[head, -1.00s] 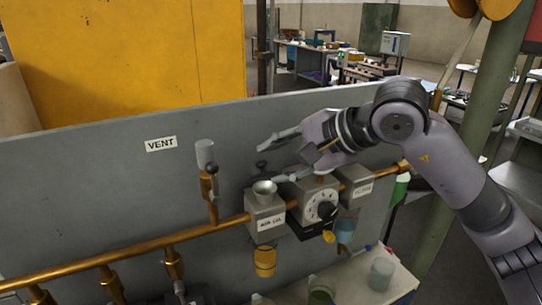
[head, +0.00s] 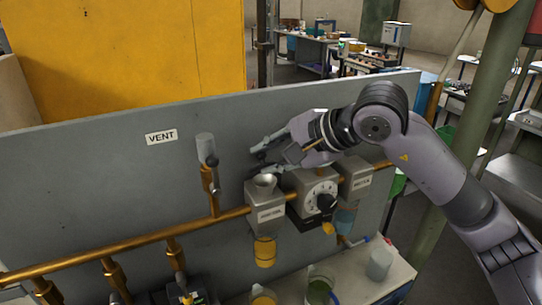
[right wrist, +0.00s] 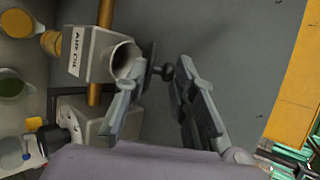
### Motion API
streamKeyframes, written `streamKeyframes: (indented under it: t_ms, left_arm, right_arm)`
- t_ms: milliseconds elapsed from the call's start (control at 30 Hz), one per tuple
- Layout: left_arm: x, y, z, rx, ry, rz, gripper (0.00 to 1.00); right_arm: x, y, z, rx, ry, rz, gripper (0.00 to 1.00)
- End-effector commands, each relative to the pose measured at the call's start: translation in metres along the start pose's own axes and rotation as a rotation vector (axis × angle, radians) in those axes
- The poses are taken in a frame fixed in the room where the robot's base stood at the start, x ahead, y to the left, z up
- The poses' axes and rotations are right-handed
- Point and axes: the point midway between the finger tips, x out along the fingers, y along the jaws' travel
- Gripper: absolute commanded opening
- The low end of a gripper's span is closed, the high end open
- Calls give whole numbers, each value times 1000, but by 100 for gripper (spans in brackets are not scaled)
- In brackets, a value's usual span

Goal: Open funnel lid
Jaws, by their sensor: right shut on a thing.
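The funnel (head: 264,181) is a light metal cup on top of a grey labelled box (head: 265,214). In the right wrist view the funnel mouth (right wrist: 124,58) is round and uncovered, above the box labelled AIR OIL (right wrist: 84,50). The small dark lid (right wrist: 150,68) with its knob (right wrist: 166,73) stands on edge beside the mouth. My right gripper (head: 258,160) is at the lid, behind and above the funnel. It also shows in the right wrist view (right wrist: 158,76), with its fingers either side of the lid, shut on it. My left gripper is not in view.
A grey panel (head: 100,190) with a VENT sign (head: 161,137) stands behind the brass pipe (head: 130,241). A dial box (head: 318,190) stands right of the funnel, close under my right arm. A bench with a jug (head: 320,289) and cups lies below.

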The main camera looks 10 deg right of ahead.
Motion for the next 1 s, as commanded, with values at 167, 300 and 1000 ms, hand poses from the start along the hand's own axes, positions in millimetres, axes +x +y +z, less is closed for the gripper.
streamKeyframes:
  t_ms: [167, 300, 1000]
  left_arm:
    - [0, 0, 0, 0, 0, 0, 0]
    - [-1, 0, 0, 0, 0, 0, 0]
    - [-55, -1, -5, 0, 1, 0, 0]
  right_arm:
    - [0, 0, 0, -1, 0, -1, 0]
    - [-1, -1, 0, 0, 0, 1, 0]
    - [6, -29, -2, 142, 0, 342, 0]
